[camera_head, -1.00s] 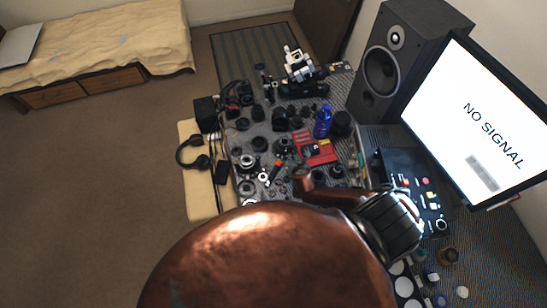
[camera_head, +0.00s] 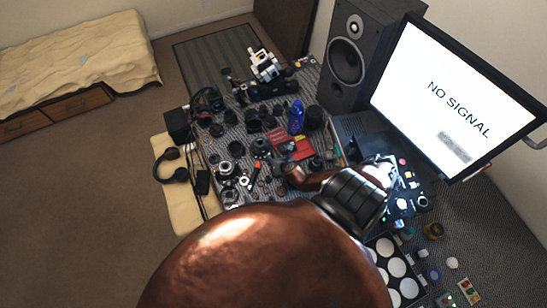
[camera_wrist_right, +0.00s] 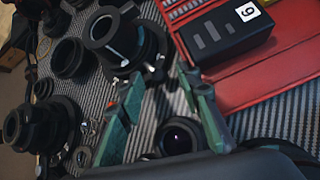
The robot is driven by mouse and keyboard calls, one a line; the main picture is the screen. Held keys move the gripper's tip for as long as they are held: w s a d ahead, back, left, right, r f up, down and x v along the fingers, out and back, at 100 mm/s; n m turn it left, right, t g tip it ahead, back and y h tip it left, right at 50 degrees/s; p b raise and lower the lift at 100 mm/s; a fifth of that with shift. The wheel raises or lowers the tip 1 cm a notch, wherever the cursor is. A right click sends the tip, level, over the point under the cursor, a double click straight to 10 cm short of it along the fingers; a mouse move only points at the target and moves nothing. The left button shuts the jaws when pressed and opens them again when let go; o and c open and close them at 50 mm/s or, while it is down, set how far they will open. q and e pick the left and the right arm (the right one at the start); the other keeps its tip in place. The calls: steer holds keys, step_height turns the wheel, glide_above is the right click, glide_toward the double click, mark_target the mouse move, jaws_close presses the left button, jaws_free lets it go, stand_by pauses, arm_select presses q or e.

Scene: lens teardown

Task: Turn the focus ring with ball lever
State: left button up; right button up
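A black lens assembly with a raised open ring (camera_wrist_right: 118,36) stands just beyond the left fingertip. A small part juts from its lower side, but I cannot tell whether it is the ball lever. Another black lens piece (camera_wrist_right: 42,125) stands to the left, and a small round lens (camera_wrist_right: 180,137) lies between the fingers' bases. In the head view, my copper-coloured arm hides much of the work area. My left gripper is not in view.
In the head view, a blue bottle (camera_head: 296,118), speaker (camera_head: 352,55) and monitor (camera_head: 455,100) stand behind. Many small parts crowd the mat.

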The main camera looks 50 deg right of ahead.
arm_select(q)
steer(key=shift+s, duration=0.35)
arm_select(e)
steer(key=v, duration=1.2)
steer(key=shift+a, duration=0.15)
